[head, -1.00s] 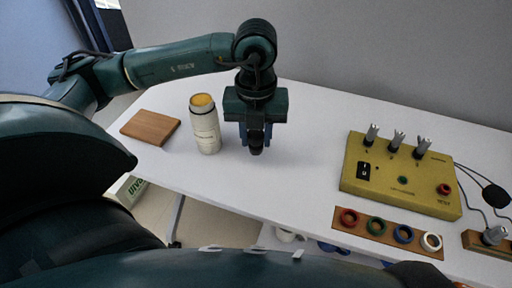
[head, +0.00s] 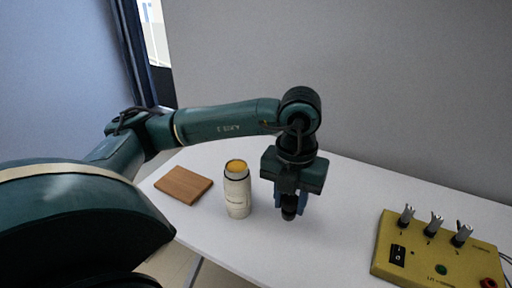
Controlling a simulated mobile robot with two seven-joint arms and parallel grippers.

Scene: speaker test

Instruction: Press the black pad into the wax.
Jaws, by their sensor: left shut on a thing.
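A white cylinder (head: 237,197) with printing and a dark band stands upright on the table. Its top shows orange-yellow wax (head: 236,166). My left gripper (head: 290,201) points down just right of the cylinder, apart from it. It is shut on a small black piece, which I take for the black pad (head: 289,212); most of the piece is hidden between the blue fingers. Its lower end shows below the fingertips. My right gripper is not in view.
A brown wooden board (head: 183,185) lies left of the cylinder. A yellow box (head: 418,262) with several grey levers and buttons stands at the right. The white table (head: 340,235) is bare between the gripper and the box.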

